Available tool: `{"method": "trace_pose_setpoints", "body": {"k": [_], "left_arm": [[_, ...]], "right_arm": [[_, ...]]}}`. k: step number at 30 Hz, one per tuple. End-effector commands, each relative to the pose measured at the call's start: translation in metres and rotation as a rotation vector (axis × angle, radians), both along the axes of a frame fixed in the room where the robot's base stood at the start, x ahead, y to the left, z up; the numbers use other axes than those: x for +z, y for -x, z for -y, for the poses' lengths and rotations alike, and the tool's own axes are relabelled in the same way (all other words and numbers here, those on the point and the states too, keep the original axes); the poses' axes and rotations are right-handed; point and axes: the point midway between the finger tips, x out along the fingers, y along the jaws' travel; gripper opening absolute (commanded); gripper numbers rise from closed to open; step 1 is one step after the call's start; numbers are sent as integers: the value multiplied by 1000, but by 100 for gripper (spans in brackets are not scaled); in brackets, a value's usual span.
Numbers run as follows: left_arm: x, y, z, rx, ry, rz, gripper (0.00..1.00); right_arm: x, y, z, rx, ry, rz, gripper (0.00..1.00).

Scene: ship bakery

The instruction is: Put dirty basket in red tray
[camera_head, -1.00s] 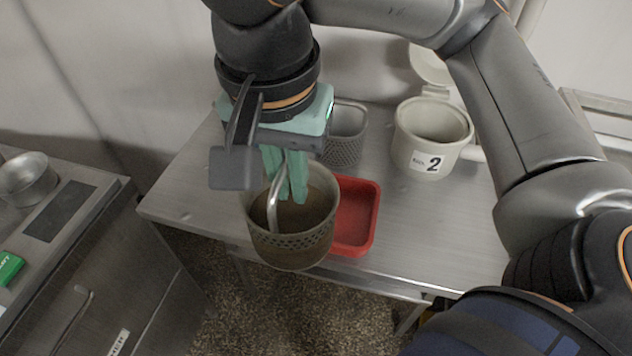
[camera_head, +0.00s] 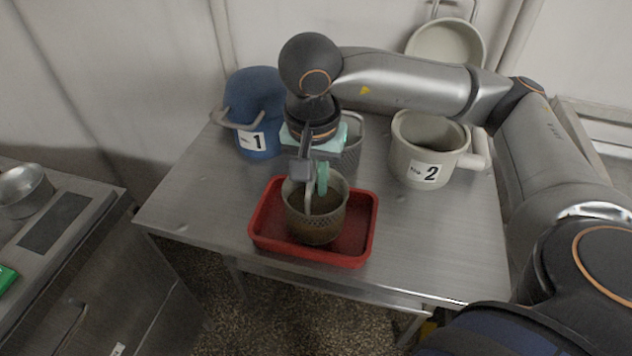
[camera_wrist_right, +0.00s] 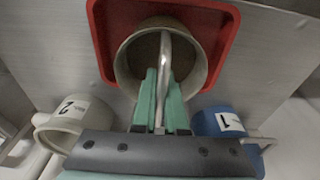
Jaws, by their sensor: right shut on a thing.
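The dirty basket (camera_head: 315,213) is a brownish perforated pot with a metal handle. In the head view it is upright inside the outline of the red tray (camera_head: 262,229); I cannot tell whether its bottom touches the tray floor. My right gripper (camera_head: 320,182) is shut on the basket's handle from above. In the right wrist view the green fingers (camera_wrist_right: 161,98) close around the handle, with the basket (camera_wrist_right: 128,62) in front of the red tray (camera_wrist_right: 103,40). My left gripper is not in view.
A grey perforated basket (camera_head: 352,150) stands behind the tray. A blue pot labelled 1 (camera_head: 256,100) stands at the back left, a cream pot labelled 2 (camera_head: 410,150) at the right. The metal table (camera_head: 420,235) is clear at the front right.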

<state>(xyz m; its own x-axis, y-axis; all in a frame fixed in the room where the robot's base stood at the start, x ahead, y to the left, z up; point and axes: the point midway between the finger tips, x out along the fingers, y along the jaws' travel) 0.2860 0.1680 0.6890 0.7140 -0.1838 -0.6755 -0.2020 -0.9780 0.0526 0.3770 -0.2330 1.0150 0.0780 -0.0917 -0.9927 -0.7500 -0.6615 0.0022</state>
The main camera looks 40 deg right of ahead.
Motion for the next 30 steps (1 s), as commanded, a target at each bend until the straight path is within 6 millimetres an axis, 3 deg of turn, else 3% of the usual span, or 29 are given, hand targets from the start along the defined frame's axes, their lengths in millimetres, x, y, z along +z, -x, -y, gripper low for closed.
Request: {"method": "trace_pose_setpoints", "body": {"k": [13, 14, 21, 30], "left_arm": [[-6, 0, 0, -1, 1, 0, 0], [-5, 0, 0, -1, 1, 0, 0], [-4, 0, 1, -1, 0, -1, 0], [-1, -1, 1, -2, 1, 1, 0]], "right_arm": [[-10, 0, -1, 1, -1, 3, 0], [-10, 0, -1, 1, -1, 3, 11], [-8, 0, -1, 1, -1, 1, 38], [-7, 0, -1, 1, -1, 1, 40]]}}
